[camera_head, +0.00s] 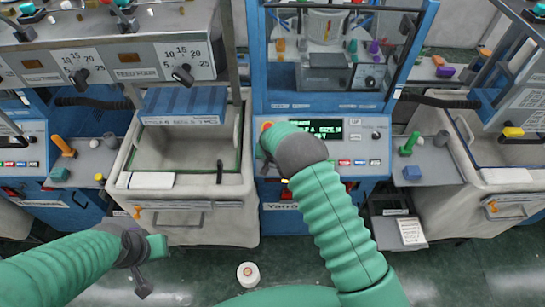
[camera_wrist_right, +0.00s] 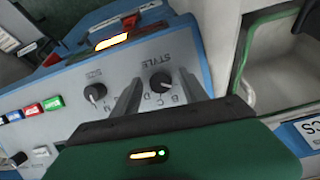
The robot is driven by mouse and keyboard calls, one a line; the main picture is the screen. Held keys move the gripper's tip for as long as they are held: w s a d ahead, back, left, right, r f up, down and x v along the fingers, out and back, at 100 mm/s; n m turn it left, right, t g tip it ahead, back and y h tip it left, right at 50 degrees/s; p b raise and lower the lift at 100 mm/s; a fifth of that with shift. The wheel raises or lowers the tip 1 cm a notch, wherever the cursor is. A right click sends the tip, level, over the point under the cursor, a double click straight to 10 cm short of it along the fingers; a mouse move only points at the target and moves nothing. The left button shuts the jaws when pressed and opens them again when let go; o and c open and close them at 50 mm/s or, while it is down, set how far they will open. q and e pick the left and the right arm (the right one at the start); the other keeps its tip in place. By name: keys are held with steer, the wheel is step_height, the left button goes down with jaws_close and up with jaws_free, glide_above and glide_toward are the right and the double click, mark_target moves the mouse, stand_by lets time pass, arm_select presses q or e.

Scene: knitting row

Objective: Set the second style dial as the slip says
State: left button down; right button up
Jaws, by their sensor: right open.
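In the right wrist view, a black style dial (camera_wrist_right: 160,82) is on the grey panel, with STYLE and letters including B, C and D upside down around it. Its setting is too small to read surely. My right gripper (camera_wrist_right: 160,76) is open, with one finger on each side of this dial; contact cannot be told. In the head view my right wrist covers the left part of the middle machine's panel (camera_head: 348,160), hiding the dial. A printed white slip (camera_head: 412,232) lies on a grey tray below right; its text is unreadable. My left gripper (camera_head: 140,284) hangs low at left, away from the machines.
A size dial (camera_wrist_right: 95,93) sits beside the style dial. The middle machine has a lit display (camera_head: 322,130) and coloured buttons. A grey bin (camera_head: 192,190) stands left of it. A small round white item (camera_head: 248,274) is on the floor.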

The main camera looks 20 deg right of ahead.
steer(key=shift+f, duration=0.1)
jaws_close()
stand_by(0.3)
